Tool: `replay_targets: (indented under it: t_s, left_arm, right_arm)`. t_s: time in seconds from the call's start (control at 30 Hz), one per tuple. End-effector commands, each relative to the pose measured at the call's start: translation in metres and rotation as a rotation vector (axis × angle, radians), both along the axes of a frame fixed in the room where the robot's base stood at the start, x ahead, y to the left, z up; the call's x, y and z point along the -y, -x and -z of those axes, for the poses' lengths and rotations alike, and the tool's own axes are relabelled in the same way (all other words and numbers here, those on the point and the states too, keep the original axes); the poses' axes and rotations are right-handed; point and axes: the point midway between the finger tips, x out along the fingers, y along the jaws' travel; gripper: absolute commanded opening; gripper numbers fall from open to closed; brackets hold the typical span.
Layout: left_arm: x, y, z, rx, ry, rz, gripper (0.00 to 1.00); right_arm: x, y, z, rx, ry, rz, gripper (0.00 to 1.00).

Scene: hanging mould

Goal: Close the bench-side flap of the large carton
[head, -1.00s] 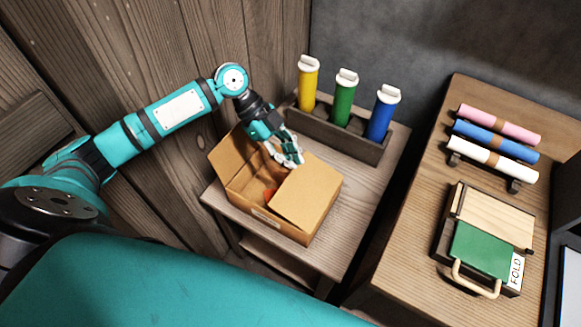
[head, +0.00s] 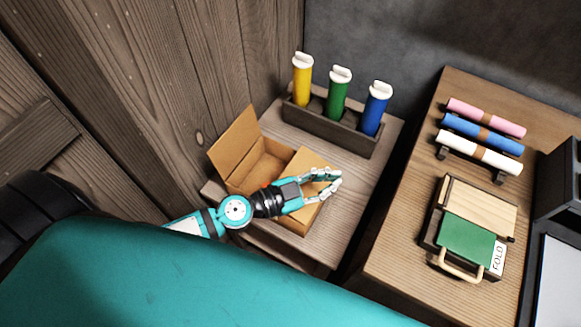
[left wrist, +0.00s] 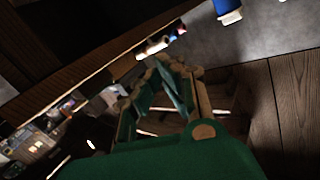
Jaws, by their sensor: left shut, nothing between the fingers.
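The large carton (head: 262,160) sits on a small wooden side table, open at the top on its left part. Its left flap (head: 234,143) stands up and leans outward. Its right flap, on the bench side, shows as a tan panel (head: 305,158) and is partly hidden by my left gripper. My left gripper (head: 335,181) is shut and empty above the carton's right part, its fingers pointing right past that side. I cannot tell whether it touches the flap. The fingers also show in the left wrist view (left wrist: 167,68), where the carton is not clear. My right gripper is out of view.
A dark rack (head: 330,130) with yellow, green and blue tubes stands behind the carton. The bench (head: 390,250) at right holds pink, blue and white rolls (head: 480,153) and a green-topped FOLD device (head: 466,240). A gap separates table and bench.

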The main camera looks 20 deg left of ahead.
Motion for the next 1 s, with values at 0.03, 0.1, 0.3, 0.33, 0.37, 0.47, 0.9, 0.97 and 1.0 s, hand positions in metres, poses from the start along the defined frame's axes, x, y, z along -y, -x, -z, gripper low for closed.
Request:
replay_targets:
  t_s: [0.03, 0.1, 0.3, 0.33, 0.37, 0.47, 0.9, 0.97, 1.0]
  left_arm:
    - [-0.009, 0.012, 0.000, -0.014, 0.016, -0.112, 0.00]
    - [-0.027, 0.024, 0.004, -0.024, 0.012, -0.271, 0.00]
    - [-0.077, 0.061, 0.015, -0.078, -0.054, -0.599, 0.00]
    - [-0.082, 0.065, 0.016, -0.084, -0.062, -0.628, 0.00]
    - [-0.086, 0.069, 0.017, -0.089, -0.069, -0.650, 0.00]
    - [-0.093, 0.073, 0.019, -0.097, -0.084, -0.690, 0.00]
    - [-0.093, 0.000, 0.035, -0.093, -0.083, -0.696, 0.00]
    - [-0.093, -0.013, 0.039, -0.094, -0.085, -0.695, 0.00]
    - [-0.093, -0.020, 0.041, -0.094, -0.082, -0.696, 0.00]
  right_arm:
    - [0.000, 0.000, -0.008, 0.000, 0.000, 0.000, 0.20]
    - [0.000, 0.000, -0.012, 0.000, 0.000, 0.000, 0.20]
    - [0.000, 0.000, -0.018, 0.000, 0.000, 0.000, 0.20]
    - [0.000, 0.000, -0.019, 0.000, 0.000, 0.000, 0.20]
    - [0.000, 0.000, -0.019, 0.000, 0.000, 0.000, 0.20]
    - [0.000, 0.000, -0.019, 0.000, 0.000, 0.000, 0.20]
    - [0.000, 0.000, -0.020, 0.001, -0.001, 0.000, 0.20]
    - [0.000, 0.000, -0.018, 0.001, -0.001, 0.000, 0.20]
    - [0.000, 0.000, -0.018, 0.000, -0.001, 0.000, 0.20]
